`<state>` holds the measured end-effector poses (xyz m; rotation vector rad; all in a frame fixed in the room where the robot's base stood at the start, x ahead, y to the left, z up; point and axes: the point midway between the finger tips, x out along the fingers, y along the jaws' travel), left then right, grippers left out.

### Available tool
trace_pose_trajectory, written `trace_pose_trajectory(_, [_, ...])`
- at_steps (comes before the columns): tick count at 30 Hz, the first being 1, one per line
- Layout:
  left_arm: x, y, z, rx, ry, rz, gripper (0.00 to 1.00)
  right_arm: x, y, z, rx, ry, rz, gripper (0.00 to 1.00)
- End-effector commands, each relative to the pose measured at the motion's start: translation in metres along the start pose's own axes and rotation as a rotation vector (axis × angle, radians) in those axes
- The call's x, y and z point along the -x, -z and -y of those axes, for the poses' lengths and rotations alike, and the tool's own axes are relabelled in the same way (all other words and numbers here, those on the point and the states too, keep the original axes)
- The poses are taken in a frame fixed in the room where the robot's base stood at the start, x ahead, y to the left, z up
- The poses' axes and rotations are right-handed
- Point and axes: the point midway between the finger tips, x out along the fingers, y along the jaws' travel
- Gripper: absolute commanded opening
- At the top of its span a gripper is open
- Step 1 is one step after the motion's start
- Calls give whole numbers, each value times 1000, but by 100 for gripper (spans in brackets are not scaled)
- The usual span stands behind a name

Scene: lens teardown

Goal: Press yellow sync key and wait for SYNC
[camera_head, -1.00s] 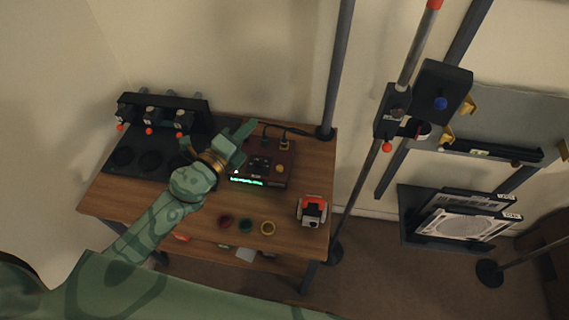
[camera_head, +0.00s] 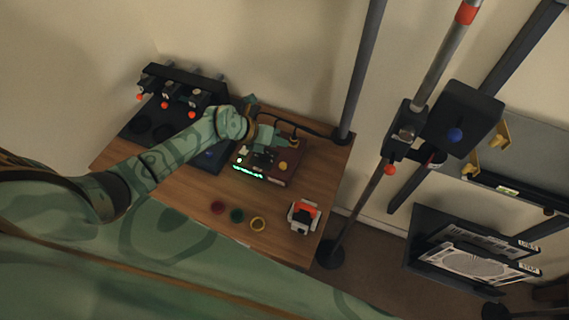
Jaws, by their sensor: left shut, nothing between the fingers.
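The reddish-brown control box (camera_head: 290,177) sits on the wooden table with a lit green display (camera_head: 248,172) on its near edge; its text is too small to read. A round yellow key (camera_head: 283,166) shows on the right part of its top. My left gripper (camera_head: 285,143) is shut and empty, over the far part of the box, beyond the yellow key in the picture. I cannot tell whether the fingertips touch anything. The arm and hand hide part of the box's far side. My right gripper is out of view.
Red, green and yellow rings (camera_head: 258,224) lie at the table front, with an orange-and-white device (camera_head: 304,216) to their right. A black rack (camera_head: 182,84) stands at the back left. Upright poles (camera_head: 361,75) rise beside the table. A cable runs behind the box.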

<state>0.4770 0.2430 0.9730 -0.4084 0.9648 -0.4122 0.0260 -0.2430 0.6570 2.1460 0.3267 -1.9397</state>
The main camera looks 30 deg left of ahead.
Motion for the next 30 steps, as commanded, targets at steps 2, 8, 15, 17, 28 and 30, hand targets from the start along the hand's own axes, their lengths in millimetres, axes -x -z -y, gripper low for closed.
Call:
trace_pose_trajectory(2, [-3, 2, -2, 1, 0, 0, 0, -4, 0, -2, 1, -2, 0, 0])
trace_pose_trajectory(8, [-15, 11, -11, 2, 0, 0, 0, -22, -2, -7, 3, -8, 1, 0])
trace_pose_trajectory(15, [-40, 29, -28, 3, 2, 0, 0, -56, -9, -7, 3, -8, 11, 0])
trace_pose_trajectory(17, [-46, 34, -32, 2, 1, -1, 0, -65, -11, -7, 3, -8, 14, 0])
trace_pose_trajectory(28, [-62, 45, -44, 1, 1, 1, 0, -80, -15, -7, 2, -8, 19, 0])
trace_pose_trajectory(30, [-61, 44, -44, 0, 1, 1, 0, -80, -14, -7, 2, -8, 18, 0])
